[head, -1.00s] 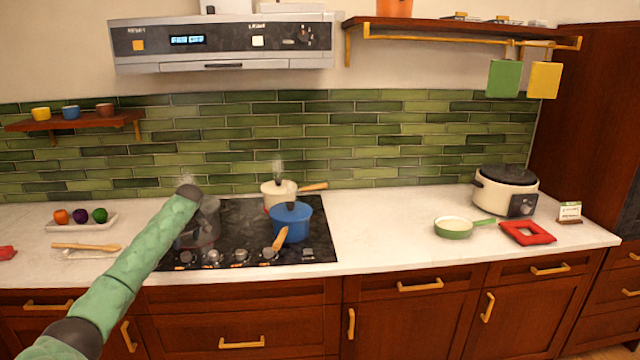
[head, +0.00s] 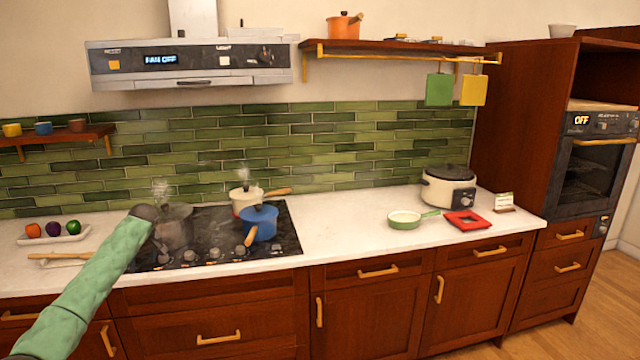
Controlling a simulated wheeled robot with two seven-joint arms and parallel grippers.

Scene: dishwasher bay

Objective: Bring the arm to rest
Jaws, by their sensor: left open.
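My left arm, in a green sleeve, reaches in from the lower left of the head view. It ends in a dark cuff with my left gripper (head: 145,213) at the left edge of the cooktop (head: 285,237), in front of or beside a grey steaming pot (head: 175,229). The fingers are barely visible, and nothing shows held in them. I cannot tell whether the gripper touches the pot. My right gripper is not in view.
A blue pot (head: 262,222) and a cream pot (head: 243,198) stand on the cooktop. A tray (head: 75,236) of colored balls lies left. The counter between (head: 340,225) is clear.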

